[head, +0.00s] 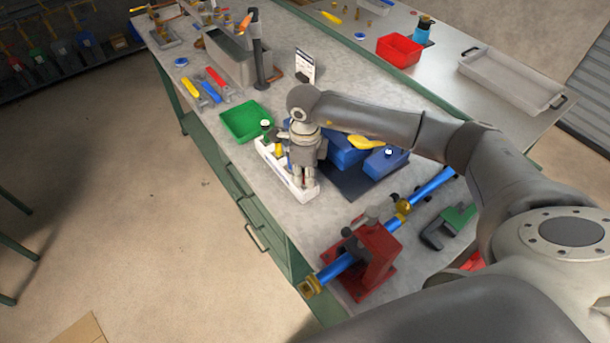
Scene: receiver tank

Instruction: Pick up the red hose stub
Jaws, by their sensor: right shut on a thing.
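My right gripper (303,178) points down over the front end of a narrow white tray (306,193) on the workbench. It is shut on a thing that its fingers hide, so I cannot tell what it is. A red stub-like piece (217,79) lies on the bench at the upper left, well apart from this gripper. A blue piece (210,91) and a yellow piece (190,88) lie beside it. My left gripper is not in view.
A green bin (246,121) stands left of the white tray, blue blocks (345,152) right of it. A red vise (370,262) with a blue pipe (337,268) stands at the front. A grey tank (228,61) and a dark post (258,55) stand behind.

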